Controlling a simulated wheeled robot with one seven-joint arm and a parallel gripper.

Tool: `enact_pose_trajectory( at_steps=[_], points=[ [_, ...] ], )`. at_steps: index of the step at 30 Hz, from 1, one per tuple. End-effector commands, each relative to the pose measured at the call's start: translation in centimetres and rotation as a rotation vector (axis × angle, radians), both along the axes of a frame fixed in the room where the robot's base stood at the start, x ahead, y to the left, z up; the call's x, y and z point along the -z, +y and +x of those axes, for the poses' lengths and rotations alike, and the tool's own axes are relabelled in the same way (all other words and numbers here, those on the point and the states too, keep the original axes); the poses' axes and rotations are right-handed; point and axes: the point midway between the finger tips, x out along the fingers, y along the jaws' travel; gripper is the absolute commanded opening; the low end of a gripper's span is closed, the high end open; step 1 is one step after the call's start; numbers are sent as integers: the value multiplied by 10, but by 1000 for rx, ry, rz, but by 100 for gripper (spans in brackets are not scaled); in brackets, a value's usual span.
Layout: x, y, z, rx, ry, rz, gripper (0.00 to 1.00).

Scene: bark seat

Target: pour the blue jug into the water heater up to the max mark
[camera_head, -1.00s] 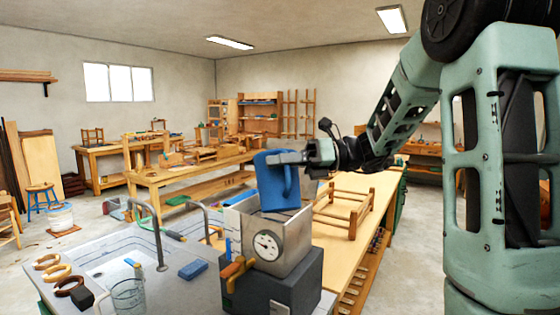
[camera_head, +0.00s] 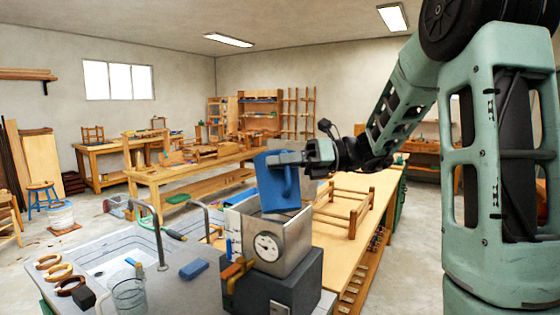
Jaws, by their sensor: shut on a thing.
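The blue jug (camera_head: 275,188) is tilted slightly, over the open top of the water heater. My gripper (camera_head: 292,159) is shut on the jug, near its upper part on the handle side. The water heater (camera_head: 292,247) is a square metal tank with a round dial on its front and a brass tap, standing on a dark grey block (camera_head: 283,287). The jug's lower end is at or just inside the tank's opening. The water level, any stream and the max mark cannot be made out.
A sink (camera_head: 112,255) with curved taps lies left of the heater. A clear measuring jug (camera_head: 129,296), a blue sponge (camera_head: 194,269) and several ring-shaped pieces (camera_head: 57,273) lie on the counter. A wooden stool frame (camera_head: 345,208) stands on the bench right behind the heater.

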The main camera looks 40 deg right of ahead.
Motion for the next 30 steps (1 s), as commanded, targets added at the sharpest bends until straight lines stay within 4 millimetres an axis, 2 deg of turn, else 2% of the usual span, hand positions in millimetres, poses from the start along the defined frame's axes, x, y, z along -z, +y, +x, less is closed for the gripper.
enact_pose_trajectory(
  at_steps=[30],
  points=[
    [-11, -3, 5, 0, 53, 26, 0]
  ],
)
